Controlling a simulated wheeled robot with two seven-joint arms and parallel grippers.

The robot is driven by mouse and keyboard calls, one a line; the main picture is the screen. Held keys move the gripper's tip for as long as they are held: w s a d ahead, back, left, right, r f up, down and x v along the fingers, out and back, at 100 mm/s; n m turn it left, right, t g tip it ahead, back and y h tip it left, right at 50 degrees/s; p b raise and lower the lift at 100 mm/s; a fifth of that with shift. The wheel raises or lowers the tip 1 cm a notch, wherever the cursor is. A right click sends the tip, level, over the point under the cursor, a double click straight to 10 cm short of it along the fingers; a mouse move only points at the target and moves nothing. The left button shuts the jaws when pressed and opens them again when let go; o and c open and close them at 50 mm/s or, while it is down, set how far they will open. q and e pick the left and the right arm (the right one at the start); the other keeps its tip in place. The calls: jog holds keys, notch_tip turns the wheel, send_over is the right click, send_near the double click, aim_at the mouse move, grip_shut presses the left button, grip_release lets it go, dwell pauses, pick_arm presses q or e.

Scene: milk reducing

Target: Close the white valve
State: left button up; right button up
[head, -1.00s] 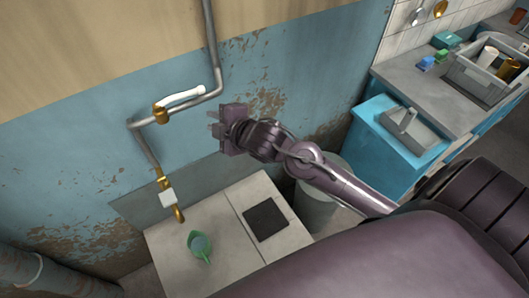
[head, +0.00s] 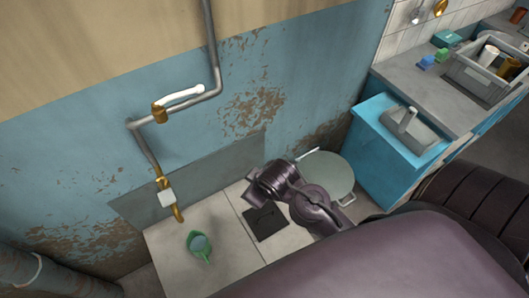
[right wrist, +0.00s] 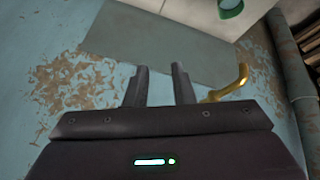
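The white valve is a long white lever (head: 183,98) on a brass body (head: 160,113), set in the grey wall pipe. The lever lies along the upper pipe run, tilted slightly up to the right. My right arm (head: 290,190) is well below and right of it, over the counter; its fingertips are not clear in the head view. In the right wrist view my right gripper (right wrist: 160,84) has its two fingers apart with nothing between them. A brass spout (right wrist: 235,84) shows just beyond the fingers. My left gripper is not in view.
A grey round bin (head: 330,170) and blue cabinet (head: 385,155) stand right. The wall around the lever is clear.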

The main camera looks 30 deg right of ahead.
jog(key=s+f+m+g, duration=0.2)
jog(key=s+f, duration=0.2)
jog(key=f, duration=0.4)
jog(key=shift+d, duration=0.1)
jog(key=n+t+y+b, duration=0.3)
jog(key=n+t+y, duration=0.2)
jog(key=n+t, duration=1.25)
send_near(189, 94)
jog(key=w+r+n+g, duration=0.2)
jog(key=w, duration=0.2)
jog(key=p+x, duration=0.1)
jog(key=x, duration=0.1)
jog(key=p+x, duration=0.1)
jog(key=x, duration=0.4)
jog(key=shift+a+r+p, duration=0.25)
jog(key=shift+a+p, duration=0.15)
jog(key=shift+a, duration=0.05)
jog(key=shift+w+a+m, duration=0.1)
jog(key=shift+w+m, duration=0.15)
jog(key=shift+w, duration=0.25)
